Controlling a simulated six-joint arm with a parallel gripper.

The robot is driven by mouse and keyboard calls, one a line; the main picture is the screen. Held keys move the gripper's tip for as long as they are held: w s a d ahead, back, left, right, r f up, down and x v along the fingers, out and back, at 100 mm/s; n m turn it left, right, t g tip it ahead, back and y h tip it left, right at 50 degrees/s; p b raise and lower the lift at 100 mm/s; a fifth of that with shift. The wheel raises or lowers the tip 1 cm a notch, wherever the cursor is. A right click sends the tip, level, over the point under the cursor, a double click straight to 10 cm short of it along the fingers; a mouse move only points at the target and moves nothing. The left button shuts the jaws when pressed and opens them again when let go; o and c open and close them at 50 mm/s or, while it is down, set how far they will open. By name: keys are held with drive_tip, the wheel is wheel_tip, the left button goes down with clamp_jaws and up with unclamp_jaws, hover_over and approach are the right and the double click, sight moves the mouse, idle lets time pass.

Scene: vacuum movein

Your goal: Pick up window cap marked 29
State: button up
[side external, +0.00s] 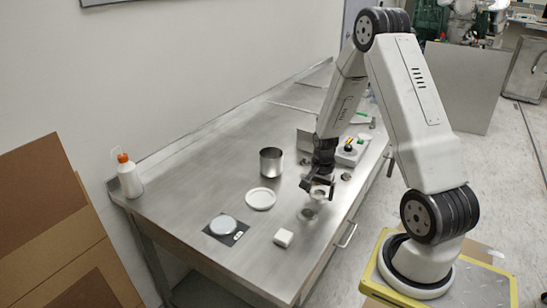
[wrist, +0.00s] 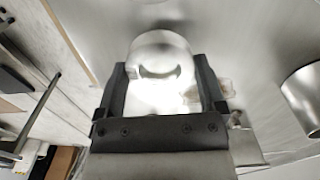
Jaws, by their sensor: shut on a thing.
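My gripper (side external: 318,189) is over the front part of the steel table. In the wrist view, my gripper (wrist: 160,72) has its dark fingers on either side of a round, shiny, pale cap (wrist: 160,46) and is shut on it. In the side view the cap (side external: 319,195) is small and partly hidden by the fingers. It appears a little above the table, with a blurred round patch below it that may be its reflection. No number is readable on it, so I cannot confirm the mark 29.
The steel table (side external: 185,190) holds a metal cup (side external: 271,163), a white dish (side external: 261,199), a white block (side external: 284,237) and a pale disc (side external: 223,224) on a black labelled plate. A bottle (side external: 129,178) stands far left. A button box (side external: 349,152) is behind my gripper.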

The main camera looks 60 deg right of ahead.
drive_tip(key=s+a+r, duration=0.7)
drive_tip(key=s+r, duration=0.4)
drive_tip(key=s, duration=0.1)
drive_tip(key=shift+r, duration=0.15)
idle(0.3)
drive_tip(key=shift+w, duration=0.15)
idle(0.5)
